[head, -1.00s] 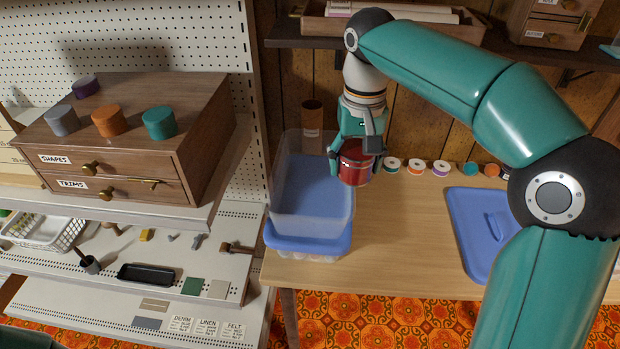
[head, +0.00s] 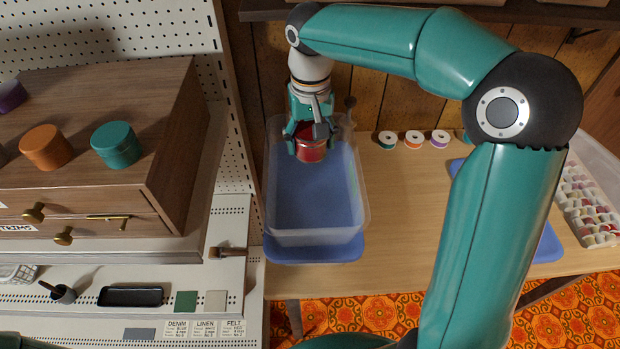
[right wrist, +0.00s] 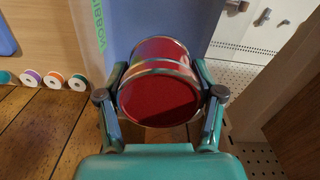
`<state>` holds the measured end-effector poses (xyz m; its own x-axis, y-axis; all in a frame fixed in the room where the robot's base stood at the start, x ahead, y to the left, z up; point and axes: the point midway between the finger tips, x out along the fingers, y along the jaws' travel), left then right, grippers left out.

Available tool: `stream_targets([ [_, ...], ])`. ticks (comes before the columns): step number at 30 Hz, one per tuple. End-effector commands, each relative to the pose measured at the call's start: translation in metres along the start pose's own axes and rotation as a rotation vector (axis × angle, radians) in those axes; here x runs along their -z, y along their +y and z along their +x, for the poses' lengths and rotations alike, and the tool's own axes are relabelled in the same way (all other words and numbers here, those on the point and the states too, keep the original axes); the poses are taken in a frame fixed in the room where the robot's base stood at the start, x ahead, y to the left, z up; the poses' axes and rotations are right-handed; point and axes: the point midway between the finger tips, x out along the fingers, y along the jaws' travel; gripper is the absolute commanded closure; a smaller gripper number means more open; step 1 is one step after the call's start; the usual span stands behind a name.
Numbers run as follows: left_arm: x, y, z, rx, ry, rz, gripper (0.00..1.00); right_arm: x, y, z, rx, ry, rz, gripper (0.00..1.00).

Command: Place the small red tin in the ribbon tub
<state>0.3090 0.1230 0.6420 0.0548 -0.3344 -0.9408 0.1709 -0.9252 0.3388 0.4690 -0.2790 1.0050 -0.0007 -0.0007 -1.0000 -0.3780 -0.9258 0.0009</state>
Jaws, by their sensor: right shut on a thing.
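The small red tin (head: 311,150) is held upright between the fingers of my right gripper (head: 308,142). In the head view it hangs over the back part of the ribbon tub (head: 318,237), a clear-walled tub with a blue floor. Whether the tin touches the tub floor I cannot tell. My left gripper is not in view.
A blue lid (head: 548,245) lies on the table, partly hidden by my right arm. Thread spools (head: 413,139) stand along the table's back. A clear box of small spools (head: 590,205) is at right. A wooden drawer unit (head: 160,150) with round tins stands at left.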

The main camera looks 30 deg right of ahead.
Motion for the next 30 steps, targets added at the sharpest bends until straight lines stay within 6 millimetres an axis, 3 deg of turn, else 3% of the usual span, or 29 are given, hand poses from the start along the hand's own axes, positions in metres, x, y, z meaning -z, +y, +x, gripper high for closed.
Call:
stream_targets([
  [3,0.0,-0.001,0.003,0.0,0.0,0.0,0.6,-0.001,0.003,0.034,-0.003,-0.006,0.002,0.62],
  [9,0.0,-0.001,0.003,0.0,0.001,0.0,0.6,-0.001,0.003,0.069,-0.001,-0.003,0.006,0.62],
  [15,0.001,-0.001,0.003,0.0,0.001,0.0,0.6,-0.001,0.003,0.083,-0.002,-0.001,0.006,0.62],
  [23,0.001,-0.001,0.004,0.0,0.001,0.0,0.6,-0.001,0.003,0.117,-0.001,-0.003,0.007,0.62],
  [30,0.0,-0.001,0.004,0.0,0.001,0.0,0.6,0.0,0.003,0.12,0.0,0.0,0.006,0.62],
])
